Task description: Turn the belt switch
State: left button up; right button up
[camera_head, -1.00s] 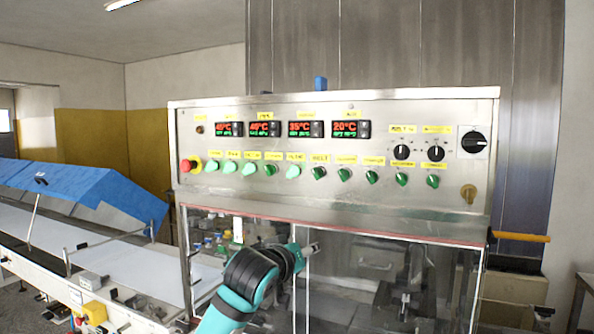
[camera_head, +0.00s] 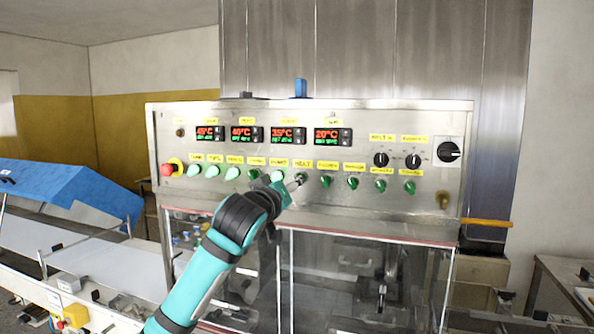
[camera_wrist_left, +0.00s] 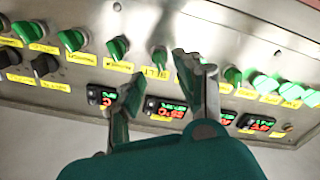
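The belt switch looks like the small green knob (camera_wrist_left: 159,58) whose short label seems to read BELT. It sits in the lower row of the steel control panel (camera_head: 400,118). In the head view the label (camera_head: 303,163) shows, with the knob partly hidden by my gripper. My left gripper (camera_head: 291,188) is raised just in front of the panel at that knob. In the left wrist view its two fingers (camera_wrist_left: 155,76) are spread with nothing between them, one either side of the knob's line. I cannot tell whether they touch it. My right gripper is not in view.
Several other green knobs (camera_head: 352,183) stand close on both sides in the same row. A red stop button (camera_head: 167,169) is at the left end, with black knobs (camera_head: 413,161) at the right. Clear doors lie below the panel. A blue cover (camera_head: 70,185) stands left.

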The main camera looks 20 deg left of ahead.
pick_arm(q)
jog(key=w+p, duration=0.2)
jog(key=w, duration=0.3)
jog(key=shift+w+d, duration=0.15)
jog(key=shift+w, duration=0.15)
jog(key=c, duration=0.6)
jog(key=shift+f, duration=0.1)
grip_shut()
